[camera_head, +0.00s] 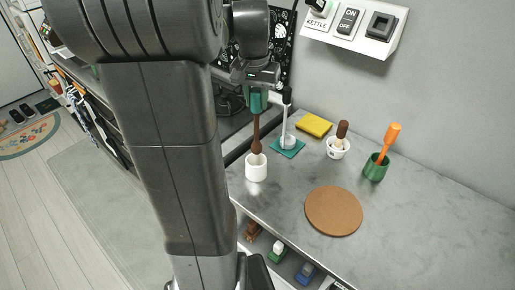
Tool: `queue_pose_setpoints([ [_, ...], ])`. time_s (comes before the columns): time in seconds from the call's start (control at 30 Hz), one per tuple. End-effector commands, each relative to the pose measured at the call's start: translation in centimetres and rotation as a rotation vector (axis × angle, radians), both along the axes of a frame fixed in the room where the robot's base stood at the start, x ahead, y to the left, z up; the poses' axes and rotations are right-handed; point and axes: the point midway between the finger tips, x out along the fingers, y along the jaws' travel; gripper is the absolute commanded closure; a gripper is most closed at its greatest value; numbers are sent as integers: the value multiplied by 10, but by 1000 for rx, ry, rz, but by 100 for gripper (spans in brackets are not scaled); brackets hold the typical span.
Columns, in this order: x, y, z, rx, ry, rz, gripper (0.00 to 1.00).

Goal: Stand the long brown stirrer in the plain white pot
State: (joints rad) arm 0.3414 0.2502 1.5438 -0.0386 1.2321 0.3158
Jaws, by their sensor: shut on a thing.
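My gripper (258,99), with teal fingers, is shut on the long brown stirrer (256,133). The stirrer hangs upright, with its thicker end down. The plain white pot (256,173) stands on the grey counter near its front left edge. The stirrer's lower end is at the pot's mouth in the picture. I cannot tell whether it is inside the rim or just above and behind it. The stirrer's top is hidden by my gripper.
Right of the pot are a teal mat (293,151) bearing a white, black-handled tool (285,125), a yellow sponge (314,124), a white cup (336,153) with a brown-handled tool, and a green pot (375,171) with an orange tool. A round brown mat (333,211) lies in front.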

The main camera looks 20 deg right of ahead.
Motion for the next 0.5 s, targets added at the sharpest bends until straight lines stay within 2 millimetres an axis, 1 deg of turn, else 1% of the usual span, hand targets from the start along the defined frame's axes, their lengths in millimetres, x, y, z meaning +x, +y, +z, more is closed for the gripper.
queue_pose_setpoints([
  [0.03,-1,0,-11,1,5,0,100],
  [0.1,-1,0,-24,2,6,0,100],
  [0.2,-1,0,-40,2,4,0,100],
  [0.37,-1,0,-54,1,3,0,100],
  [0.5,-1,0,-75,2,4,0,100],
])
